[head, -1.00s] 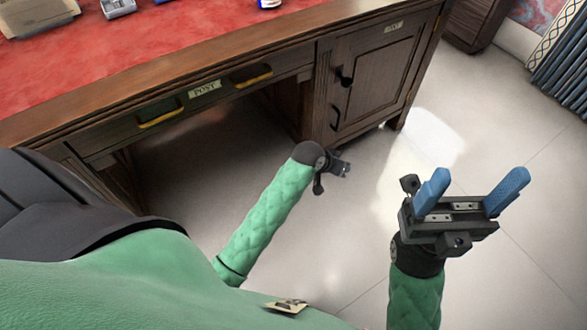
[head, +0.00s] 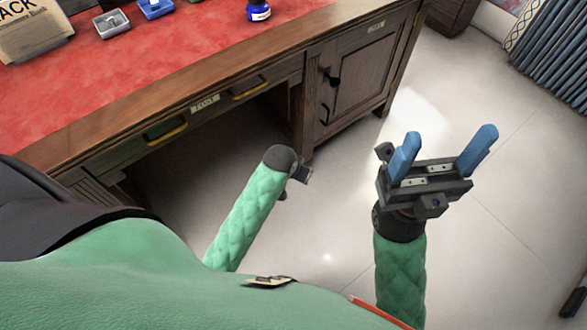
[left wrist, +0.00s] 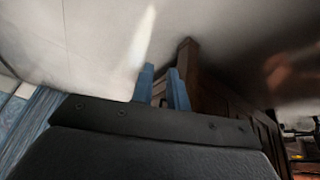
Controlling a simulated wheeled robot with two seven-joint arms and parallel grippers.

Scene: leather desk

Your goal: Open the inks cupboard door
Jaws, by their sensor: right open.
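The cupboard door (head: 365,72) is a dark wooden panel at the right end of the desk, and it looks shut. The small label (head: 376,26) at its top is too small to read. A black latch or knob (head: 332,79) and a curved black handle (head: 324,114) are on its left side. My left gripper (head: 302,172) is low in front of the desk, below the handle and apart from it. In the left wrist view its blue fingers (left wrist: 162,85) are slightly apart with nothing between them.
The desk (head: 190,85) has a red top and drawers with yellow handles (head: 167,135) left of the cupboard. An ink bottle (head: 258,10) and small trays (head: 112,23) stand on top. A blue curtain (head: 553,55) hangs at the far right.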

